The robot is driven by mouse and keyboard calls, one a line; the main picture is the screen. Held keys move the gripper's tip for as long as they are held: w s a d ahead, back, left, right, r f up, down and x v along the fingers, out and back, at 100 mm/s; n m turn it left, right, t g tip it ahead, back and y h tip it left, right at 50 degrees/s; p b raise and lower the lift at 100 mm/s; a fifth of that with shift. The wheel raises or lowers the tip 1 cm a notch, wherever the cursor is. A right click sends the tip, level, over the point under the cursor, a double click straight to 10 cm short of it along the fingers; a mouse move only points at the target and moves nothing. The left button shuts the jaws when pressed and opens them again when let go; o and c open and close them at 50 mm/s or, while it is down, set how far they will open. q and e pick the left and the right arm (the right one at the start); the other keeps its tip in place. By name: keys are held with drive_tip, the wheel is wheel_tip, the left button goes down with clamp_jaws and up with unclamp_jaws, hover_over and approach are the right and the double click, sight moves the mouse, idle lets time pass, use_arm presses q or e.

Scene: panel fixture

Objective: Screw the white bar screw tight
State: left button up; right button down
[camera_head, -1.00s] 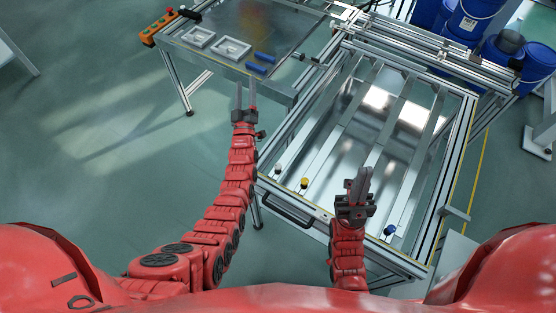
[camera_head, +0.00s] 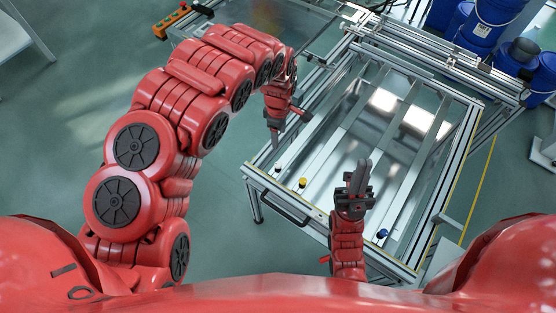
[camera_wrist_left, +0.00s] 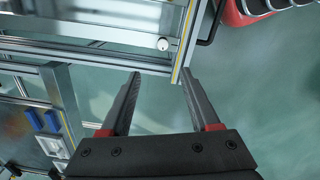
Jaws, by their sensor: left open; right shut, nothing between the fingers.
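The white bar screw (camera_head: 278,168) stands at the front left corner of the panel frame, left of a yellow one (camera_head: 303,182). It also shows as a small white knob in the left wrist view (camera_wrist_left: 163,44), just beyond the fingertips. My left gripper (camera_head: 275,144) points down close above and behind the white screw in the head view. In the left wrist view its two fingers (camera_wrist_left: 160,77) are apart with nothing between them. My right gripper (camera_head: 360,170) is shut and empty over the front middle of the panel.
A blue screw (camera_head: 382,233) sits at the panel's front right. A dark handle (camera_head: 278,205) runs along the front edge. The metal panel frame (camera_head: 455,165) has several long bars. In the left wrist view, blue blocks (camera_wrist_left: 42,120) lie on the side table. Blue barrels (camera_head: 485,25) stand behind.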

use_arm(q)
drive_tip(key=b, duration=0.2)
approach(278, 164)
drive_tip(key=f, duration=0.6)
drive_tip(key=shift+d+f, duration=0.1)
drive_tip(key=shift+d, duration=0.15)
drive_tip(key=shift+a+f, duration=0.15)
drive_tip(key=shift+f, duration=0.8)
clamp_jaws()
